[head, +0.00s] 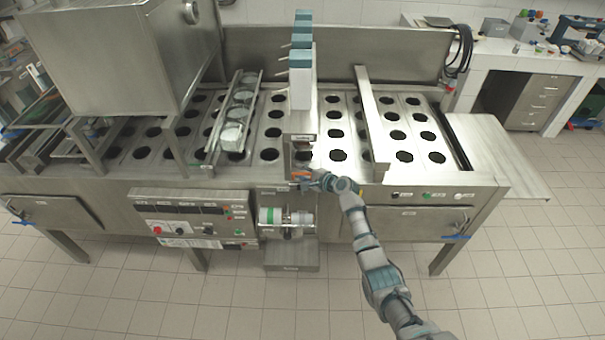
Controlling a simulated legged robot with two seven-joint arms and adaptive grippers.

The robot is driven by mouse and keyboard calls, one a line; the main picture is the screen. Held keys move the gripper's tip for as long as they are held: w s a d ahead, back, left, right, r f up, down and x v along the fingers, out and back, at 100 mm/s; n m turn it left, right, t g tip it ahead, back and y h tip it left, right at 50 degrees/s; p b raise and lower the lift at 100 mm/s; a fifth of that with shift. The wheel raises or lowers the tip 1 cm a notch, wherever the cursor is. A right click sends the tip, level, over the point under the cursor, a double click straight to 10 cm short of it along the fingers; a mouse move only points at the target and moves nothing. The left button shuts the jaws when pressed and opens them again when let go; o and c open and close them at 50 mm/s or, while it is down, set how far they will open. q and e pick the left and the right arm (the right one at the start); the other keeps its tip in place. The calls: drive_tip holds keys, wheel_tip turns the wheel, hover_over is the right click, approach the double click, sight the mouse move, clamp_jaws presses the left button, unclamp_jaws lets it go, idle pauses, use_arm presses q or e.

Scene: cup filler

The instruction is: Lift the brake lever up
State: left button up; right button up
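The cup filler (150,180) is a long steel machine across the middle of the head view. My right arm comes in from the lower right, and its gripper (312,182) is at the machine's front, just below the middle column. A small orange part (300,174) shows right at the gripper's fingers; it may be the brake lever, but it is too small to be sure. The gripper partly hides this spot, and I cannot tell whether its fingers are open or shut on it. My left gripper is not in view.
Below the gripper are a white and green roll (270,216) and a steel step-like box (292,256). A control panel (195,217) is to the left, and several buttons (428,195) are to the right. The tiled floor in front is clear.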

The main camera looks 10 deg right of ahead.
drive_tip(key=shift+a, duration=0.1)
drive_tip(key=shift+s+d, duration=0.15)
drive_tip(key=shift+d, duration=0.05)
drive_tip(key=v, duration=1.1)
drive_tip(key=shift+s+d, duration=0.2)
drive_tip(key=shift+s, duration=0.05)
drive_tip(key=shift+r, duration=0.1)
